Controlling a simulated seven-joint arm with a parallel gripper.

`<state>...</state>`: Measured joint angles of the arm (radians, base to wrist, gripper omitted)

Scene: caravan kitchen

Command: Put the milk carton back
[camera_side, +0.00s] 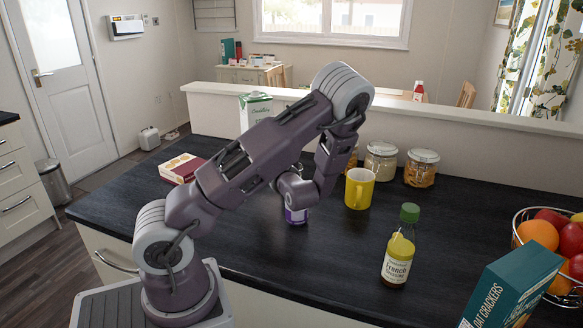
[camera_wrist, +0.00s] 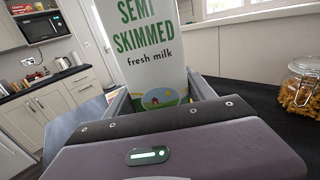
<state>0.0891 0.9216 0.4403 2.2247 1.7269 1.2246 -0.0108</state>
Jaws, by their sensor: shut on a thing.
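The milk carton (camera_wrist: 152,42), white with green "Semi Skimmed fresh milk" lettering, stands between the fingers of my gripper (camera_wrist: 160,94) in the wrist view. The gripper is shut on it, one finger on each side. In the side view the top of the carton (camera_side: 255,110) shows above my arm and looks about upright. My arm hides its lower part and the fingers there, so I cannot tell whether its base touches the worktop.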

